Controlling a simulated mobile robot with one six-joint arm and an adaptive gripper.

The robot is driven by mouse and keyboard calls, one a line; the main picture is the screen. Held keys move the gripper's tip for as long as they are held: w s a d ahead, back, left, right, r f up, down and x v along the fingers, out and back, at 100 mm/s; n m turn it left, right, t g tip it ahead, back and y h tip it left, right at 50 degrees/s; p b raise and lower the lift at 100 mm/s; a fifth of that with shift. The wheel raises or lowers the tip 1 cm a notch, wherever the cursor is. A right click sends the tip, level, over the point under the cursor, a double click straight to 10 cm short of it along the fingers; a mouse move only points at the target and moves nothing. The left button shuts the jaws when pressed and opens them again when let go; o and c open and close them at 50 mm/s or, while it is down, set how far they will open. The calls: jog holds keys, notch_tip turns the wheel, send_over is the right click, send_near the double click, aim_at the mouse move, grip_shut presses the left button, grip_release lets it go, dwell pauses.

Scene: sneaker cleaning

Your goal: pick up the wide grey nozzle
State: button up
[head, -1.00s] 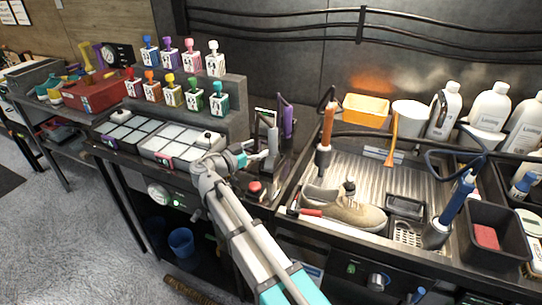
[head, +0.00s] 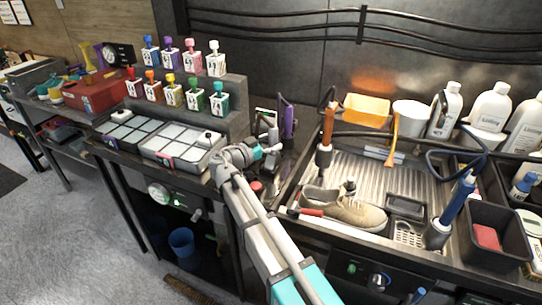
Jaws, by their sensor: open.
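My gripper (head: 277,149) is at the end of my arm, over the bench between the grey tray and the sink. It is small in the head view; its jaws are open, and I see nothing held in them. A grey upright piece (head: 271,131) stands right behind the gripper, partly hidden by it. It may be the wide grey nozzle, but it is too small to tell. I cannot tell whether the jaws touch it.
A purple tool (head: 288,120) stands just right of the grey piece. Stamp-like bottles on a stepped rack (head: 232,92) are at the left. The sink (head: 410,180) holds a beige sneaker (head: 345,209). An orange-handled tool (head: 327,130) stands at its left edge.

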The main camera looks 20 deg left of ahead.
jog(key=shift+w+d, duration=0.25)
jog(key=shift+w, duration=0.15)
grip_shut()
dwell(0.5)
